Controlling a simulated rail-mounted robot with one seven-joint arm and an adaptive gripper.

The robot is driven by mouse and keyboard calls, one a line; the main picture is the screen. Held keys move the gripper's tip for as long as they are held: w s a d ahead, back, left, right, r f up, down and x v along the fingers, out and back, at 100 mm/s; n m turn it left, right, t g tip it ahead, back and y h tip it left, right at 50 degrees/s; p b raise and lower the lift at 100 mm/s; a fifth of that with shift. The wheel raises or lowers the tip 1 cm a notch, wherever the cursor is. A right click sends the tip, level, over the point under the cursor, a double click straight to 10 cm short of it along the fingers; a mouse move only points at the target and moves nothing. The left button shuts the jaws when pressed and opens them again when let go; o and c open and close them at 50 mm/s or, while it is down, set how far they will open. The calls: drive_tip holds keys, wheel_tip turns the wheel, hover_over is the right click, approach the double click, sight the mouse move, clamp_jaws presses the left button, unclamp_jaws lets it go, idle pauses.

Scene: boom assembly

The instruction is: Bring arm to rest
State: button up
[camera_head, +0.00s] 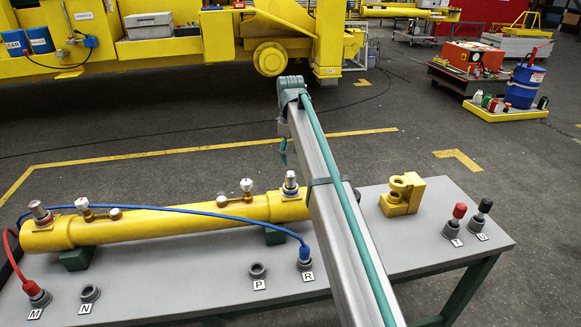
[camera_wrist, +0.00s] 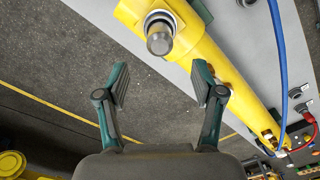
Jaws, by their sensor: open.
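My gripper (camera_wrist: 160,85) is open and empty in the wrist view, its two teal fingers apart over the floor. The end of the yellow cylinder (camera_wrist: 195,40) with a silver fitting (camera_wrist: 160,38) lies just beyond the fingertips. In the head view my grey arm reaches across the bench past the right end of the yellow cylinder (camera_head: 170,222). A teal finger shows below the arm's far end; the rest of the gripper is mostly hidden there.
The grey bench (camera_head: 200,275) carries a blue hose (camera_head: 225,213) at socket R, a red hose (camera_head: 12,255) at M, and a yellow bracket (camera_head: 400,194). Sockets N (camera_head: 89,293) and P (camera_head: 257,270) hold no hose. Open floor (camera_head: 200,120) lies behind the bench, before yellow machinery (camera_head: 180,50).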

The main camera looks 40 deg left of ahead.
drive_tip(key=shift+r, duration=2.05)
drive_tip(key=w+d+f+m, duration=0.3)
drive_tip(key=w+d+f, duration=0.1)
drive_tip(key=d+f, duration=0.85)
drive_tip(key=w+d+f+m, duration=0.35)
drive_tip(key=d+f, duration=0.55)
drive_tip(key=d, duration=0.6)
drive_tip(key=s+d+f+m, duration=0.2)
drive_tip(key=d+f, duration=0.3)
drive_tip(key=d, duration=0.5)
drive_tip(key=s+d+f+m, duration=0.3)
drive_tip(key=d+f, duration=0.3)
drive_tip(key=d, duration=0.4)
drive_tip(key=s+d+f+m, duration=0.2)
drive_tip(key=d+f, duration=0.3)
drive_tip(key=d, duration=0.5)
drive_tip(key=s+d+f+m, duration=0.3)
drive_tip(key=s+d, duration=0.4)
drive_tip(key=d, duration=0.1)
drive_tip(key=s+d+f+m, duration=0.3)
drive_tip(key=s+d, duration=0.4)
drive_tip(key=s+f+g, duration=0.3)
drive_tip(key=s+f, duration=0.6)
drive_tip(key=s, duration=0.5)
drive_tip(key=s+f+g, duration=0.3)
drive_tip(key=s+f, duration=0.6)
drive_tip(key=s, duration=0.5)
drive_tip(key=shift+a+f+g, duration=0.2)
drive_tip(key=shift+f+g, duration=0.1)
drive_tip(key=shift+g, duration=0.1)
